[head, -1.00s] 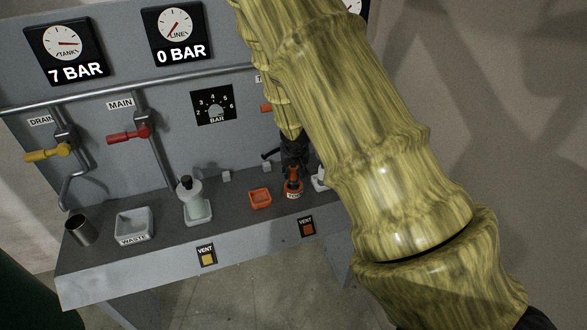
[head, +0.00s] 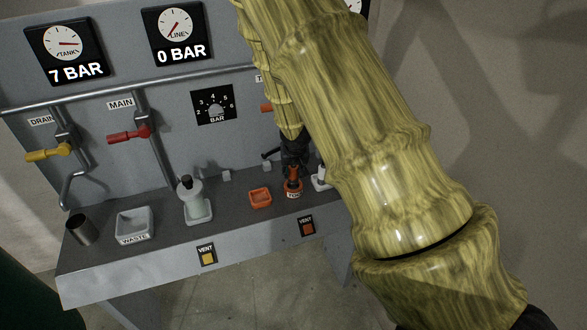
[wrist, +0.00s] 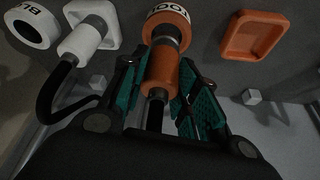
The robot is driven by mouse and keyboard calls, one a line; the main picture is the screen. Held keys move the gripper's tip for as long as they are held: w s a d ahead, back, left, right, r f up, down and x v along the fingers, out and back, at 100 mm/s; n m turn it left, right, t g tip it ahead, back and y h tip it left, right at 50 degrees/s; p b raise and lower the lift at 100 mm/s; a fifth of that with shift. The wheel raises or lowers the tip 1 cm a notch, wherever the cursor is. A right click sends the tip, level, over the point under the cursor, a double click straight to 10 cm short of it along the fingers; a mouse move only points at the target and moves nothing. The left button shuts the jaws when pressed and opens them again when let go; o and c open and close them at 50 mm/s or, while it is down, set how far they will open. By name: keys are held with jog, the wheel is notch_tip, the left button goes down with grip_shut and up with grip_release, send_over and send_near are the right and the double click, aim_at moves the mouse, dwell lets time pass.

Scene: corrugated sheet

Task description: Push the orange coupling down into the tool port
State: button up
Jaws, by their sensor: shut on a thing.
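The orange coupling (wrist: 160,72) is between the teal-padded fingers of my gripper (wrist: 160,92) in the wrist view, and the fingers are shut on it. A dark hose runs from its near end. The orange tool port ring (wrist: 167,18) lies straight beyond it, with a metallic stem showing between the two. In the head view the coupling (head: 293,174) stands roughly upright over the tool port (head: 293,192), below my dark gripper (head: 294,155). I cannot tell how deep the coupling sits. My arm hides part of the bench to the right.
An orange tray (head: 260,198) sits left of the port. A white fitting with a black hose (wrist: 88,38) stands on the other side, near a white ring (wrist: 32,25). A bottle (head: 194,200), a waste tray (head: 134,227) and a metal cup (head: 81,229) are further left.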

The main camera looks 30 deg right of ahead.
aim_at(293, 176)
jog(key=shift+f+b, duration=1.1)
jog(key=shift+f, duration=0.75)
jog(key=o, duration=1.2)
jog(key=shift+o, duration=0.2)
jog(key=shift+v, duration=2.3)
jog(key=shift+s+a+r, duration=0.1)
jog(key=shift+s+r, duration=0.15)
jog(key=s+a, duration=0.5)
jog(key=s, duration=0.5)
jog(key=shift+s+a, duration=0.15)
jog(key=shift+a, duration=0.1)
